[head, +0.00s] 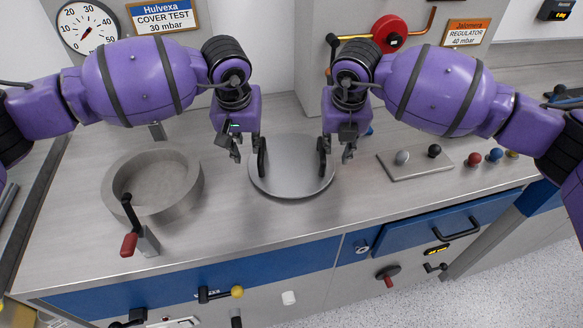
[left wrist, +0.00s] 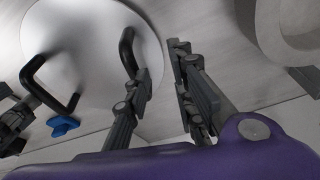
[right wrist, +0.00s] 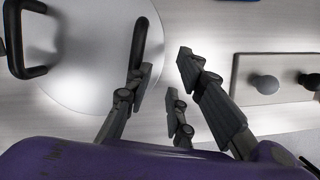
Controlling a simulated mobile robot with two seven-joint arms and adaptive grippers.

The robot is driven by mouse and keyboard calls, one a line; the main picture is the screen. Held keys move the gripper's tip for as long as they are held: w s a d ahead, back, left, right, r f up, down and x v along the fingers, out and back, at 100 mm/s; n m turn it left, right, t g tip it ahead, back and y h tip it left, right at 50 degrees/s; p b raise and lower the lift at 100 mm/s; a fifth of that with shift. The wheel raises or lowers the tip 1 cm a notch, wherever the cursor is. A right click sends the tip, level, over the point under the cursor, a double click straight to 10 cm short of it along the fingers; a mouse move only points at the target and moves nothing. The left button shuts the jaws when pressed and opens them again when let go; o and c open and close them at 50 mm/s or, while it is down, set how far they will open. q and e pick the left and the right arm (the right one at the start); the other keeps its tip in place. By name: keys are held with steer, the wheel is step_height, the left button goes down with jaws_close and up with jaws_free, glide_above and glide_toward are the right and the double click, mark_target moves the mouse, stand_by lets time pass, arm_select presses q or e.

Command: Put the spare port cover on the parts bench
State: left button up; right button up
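A round metal cover (head: 291,180) with two upright black handles lies flat on the grey worktop (head: 240,222). It fits the port cover, and it also shows in the left wrist view (left wrist: 85,40) and the right wrist view (right wrist: 95,70). My left gripper (head: 249,150) is open at the left handle (head: 262,158). My right gripper (head: 336,150) is open at the right handle (head: 323,158). In each wrist view the near handle is beside one finger, and the fingers are apart. I cannot tell whether they touch the handles. No separate parts bench is identifiable.
A metal ring (head: 152,187) with a red-handled clamp (head: 130,243) stands left of the cover. A plate (head: 415,162) with two knobs lies to the right, beside several coloured knobs. Blue drawers (head: 425,226) front the worktop. The front strip of worktop is clear.

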steer(key=shift+r, duration=0.1)
arm_select(q)
steer(key=v, duration=0.7)
steer(key=shift+r, duration=0.3)
arm_select(e)
steer(key=v, duration=1.2)
arm_select(q)
steer(key=shift+s, duration=0.15)
arm_select(e)
steer(key=shift+s, duration=0.1)
